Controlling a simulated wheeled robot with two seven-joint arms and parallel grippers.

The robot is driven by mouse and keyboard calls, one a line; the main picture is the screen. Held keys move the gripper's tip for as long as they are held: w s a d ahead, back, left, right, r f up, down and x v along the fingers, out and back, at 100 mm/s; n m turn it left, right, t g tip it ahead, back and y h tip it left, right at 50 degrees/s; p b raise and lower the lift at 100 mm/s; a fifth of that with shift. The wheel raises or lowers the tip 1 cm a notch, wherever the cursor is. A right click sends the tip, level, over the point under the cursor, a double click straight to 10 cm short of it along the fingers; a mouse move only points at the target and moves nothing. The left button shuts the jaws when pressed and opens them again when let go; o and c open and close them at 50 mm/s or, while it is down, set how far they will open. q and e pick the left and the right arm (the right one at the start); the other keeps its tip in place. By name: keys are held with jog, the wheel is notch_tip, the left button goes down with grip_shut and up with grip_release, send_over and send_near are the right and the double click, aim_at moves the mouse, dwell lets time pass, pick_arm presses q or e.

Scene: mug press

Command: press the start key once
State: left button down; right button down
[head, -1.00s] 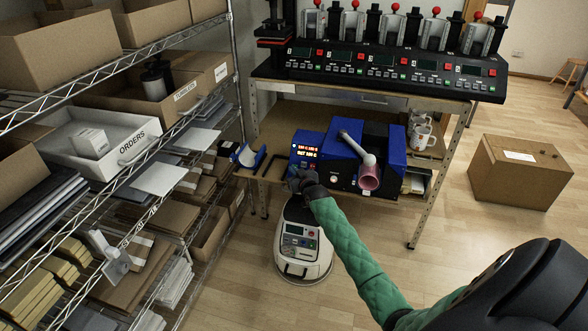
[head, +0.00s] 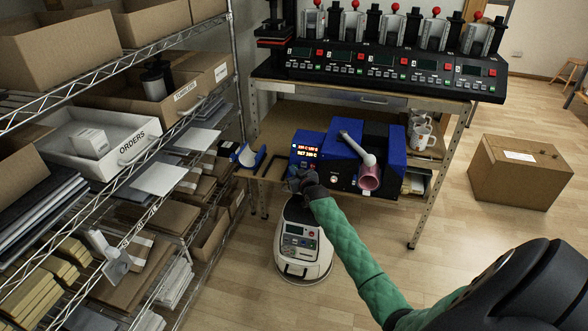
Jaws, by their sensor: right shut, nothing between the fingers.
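The blue mug press (head: 342,148) stands on the lower shelf of the bench. Its lit red and white display (head: 307,151) faces me at its left front. A pink mug (head: 369,178) sits in its front, below a grey lever. My right gripper (head: 296,175) is shut and empty, right at the front of the control box under the display. The gripper hides the keys there, so I cannot see the start key or whether the fingers touch it. My left gripper is not in view.
A black multi-station press (head: 395,70) with red knobs stands on the bench top. White mugs (head: 422,135) are at the shelf's right. A wire rack with boxes fills the left. A cardboard box (head: 520,172) is on the floor at right.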

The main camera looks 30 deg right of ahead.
jog(key=shift+w+d, duration=0.1)
dwell(0.6)
jog(key=shift+w+d+f, duration=0.15)
jog(key=shift+d+f, duration=0.05)
jog(key=shift+w+d+f+b, duration=0.2)
jog(key=shift+w+d+b, duration=0.05)
jog(key=shift+b, duration=0.3)
dwell(0.9)
jog(key=shift+s+a+r+p, duration=0.45)
jog(key=shift+s+a+p, duration=0.1)
jog(key=shift+p, duration=0.35)
jog(key=s+a+r+p, duration=0.1)
jog(key=p, duration=0.1)
jog(key=s+a+r+p, duration=0.1)
jog(key=a+p, duration=0.1)
jog(key=shift+s+a+r+p, duration=0.15)
jog(key=shift+s+r+p, duration=0.15)
jog(key=shift+s, duration=0.05)
